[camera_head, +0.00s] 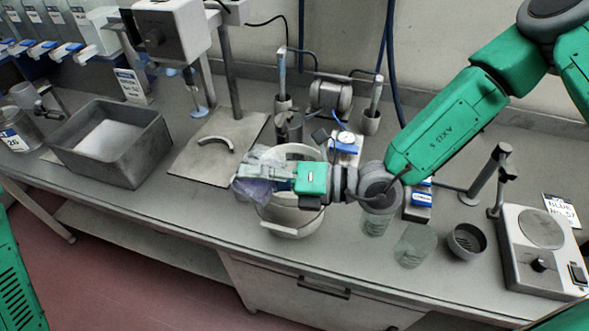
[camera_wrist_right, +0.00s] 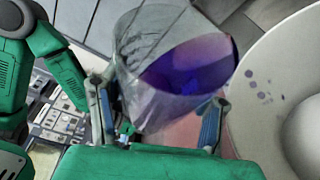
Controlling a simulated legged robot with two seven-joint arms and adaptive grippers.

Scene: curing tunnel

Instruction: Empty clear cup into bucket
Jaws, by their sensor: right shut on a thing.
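My right gripper (camera_head: 277,177) reaches in from the right and is shut on a clear cup (camera_head: 252,188) holding purple liquid. In the right wrist view the cup (camera_wrist_right: 150,55) sits between the two fingers (camera_wrist_right: 157,112), and the liquid (camera_wrist_right: 190,80) lies towards one side of it. The pale bucket (camera_head: 291,229) stands on the bench below the gripper. The cup is at the bucket's left side, above its rim. The bucket (camera_wrist_right: 262,125) also fills the right of the wrist view, with dark purple spots on its pale surface. My left gripper is not in view.
Two clear cups, one (camera_head: 374,222) partly under my arm and one (camera_head: 411,246) beside it, stand to the right. A dark small bowl (camera_head: 466,241) and a hotplate-like device (camera_head: 540,255) are further right. A grey basin (camera_head: 150,160) and a stand's base plate (camera_head: 203,170) are left.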

